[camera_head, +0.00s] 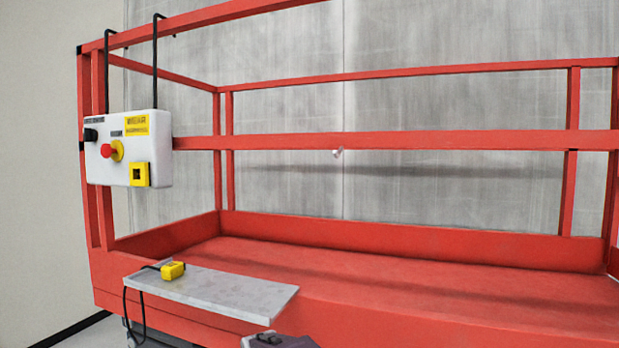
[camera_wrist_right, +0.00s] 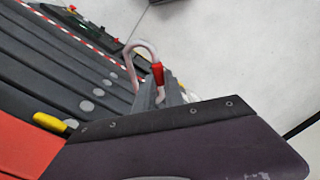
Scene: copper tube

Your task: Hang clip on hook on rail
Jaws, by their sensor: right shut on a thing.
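The clip (camera_wrist_right: 158,74) shows in the right wrist view as a pale, curved metal loop with a red part on one side. My right gripper (camera_wrist_right: 160,100) is shut on its lower end, and the loop stands out beyond the dark fingers. The held end is hidden. A small pale hook (camera_head: 338,153) is on the red middle rail (camera_head: 400,140) in the head view; its exact shape is too small to tell. A dark piece of my arm shows at the bottom edge there, well below the hook; the clip is not visible in that view. My left gripper is out of view.
A white control box (camera_head: 128,150) with a red button hangs at the left on black hooks. A grey shelf (camera_head: 215,292) with a yellow block (camera_head: 173,271) and black cable juts out at the front. Red posts and rails frame the platform; the space before the hook looks clear.

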